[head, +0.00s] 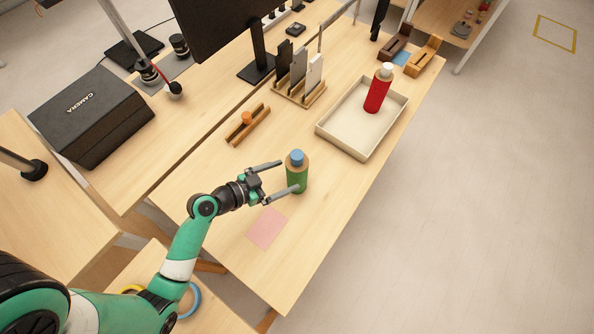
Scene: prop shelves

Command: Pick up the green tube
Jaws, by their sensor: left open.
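The green tube (297,177) stands upright on the wooden table, with a brown upper part and a blue cap. My left gripper (281,181) is open, its two fingers pointing right toward the tube. The near finger overlaps the lower part of the tube in the picture, and the far finger ends just left of its cap. I cannot tell whether either finger touches the tube. My right gripper is not in view.
A pink square (267,228) lies on the table nearer than the tube. A cream tray (345,143) holding a red bottle (377,92) stands behind right. A wooden holder (248,127) lies behind left. The table's right edge drops to open floor.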

